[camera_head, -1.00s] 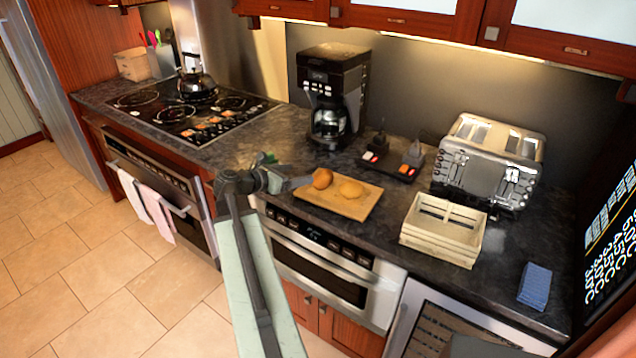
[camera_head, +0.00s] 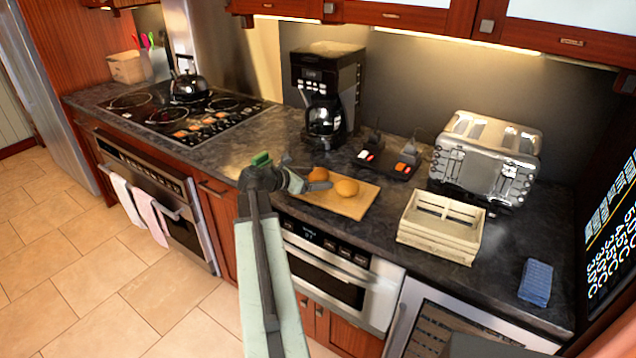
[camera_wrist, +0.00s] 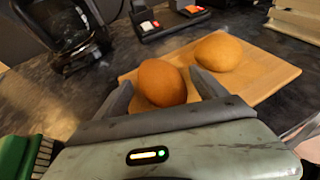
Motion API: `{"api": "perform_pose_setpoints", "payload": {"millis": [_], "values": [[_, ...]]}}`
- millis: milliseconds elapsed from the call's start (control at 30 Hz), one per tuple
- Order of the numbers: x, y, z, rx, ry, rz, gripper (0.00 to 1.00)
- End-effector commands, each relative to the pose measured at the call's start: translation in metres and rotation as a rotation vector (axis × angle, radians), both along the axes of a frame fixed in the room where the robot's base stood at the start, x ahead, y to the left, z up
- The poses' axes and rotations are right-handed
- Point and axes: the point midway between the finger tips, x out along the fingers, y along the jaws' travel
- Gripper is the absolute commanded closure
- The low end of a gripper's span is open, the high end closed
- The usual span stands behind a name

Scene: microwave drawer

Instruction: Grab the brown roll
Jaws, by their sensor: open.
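The brown roll (camera_head: 318,174) lies on the left part of a wooden board (camera_head: 362,207) on the counter. It is the darker of two rolls. In the wrist view, the brown roll (camera_wrist: 161,85) shows between the two finger tips, with its near edge close to them. My gripper (camera_head: 316,186) is open at the board's left edge, and its fingers partly cover the roll's lower side in the head view. In the wrist view, my gripper (camera_wrist: 161,76) has a finger on each side of the roll; I cannot tell whether either touches it.
A lighter roll (camera_head: 347,188) lies close by on the right. A wooden crate (camera_head: 440,228), a toaster (camera_head: 486,160) and a blue sponge (camera_head: 536,282) are to the right.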

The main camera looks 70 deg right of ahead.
Motion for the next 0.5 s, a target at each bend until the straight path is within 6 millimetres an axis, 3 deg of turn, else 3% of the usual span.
{"api": "perform_pose_setpoints", "payload": {"millis": [100, 333, 500], "values": [[0.0001, 0.0006, 0.001, 0.0, 0.0, 0.0, 0.19], [0.0, 0.0006, 0.0011, 0.0, 0.0, 0.0, 0.83], [-0.0001, 0.0006, 0.001, 0.0, 0.0, 0.0, 0.86]]}}
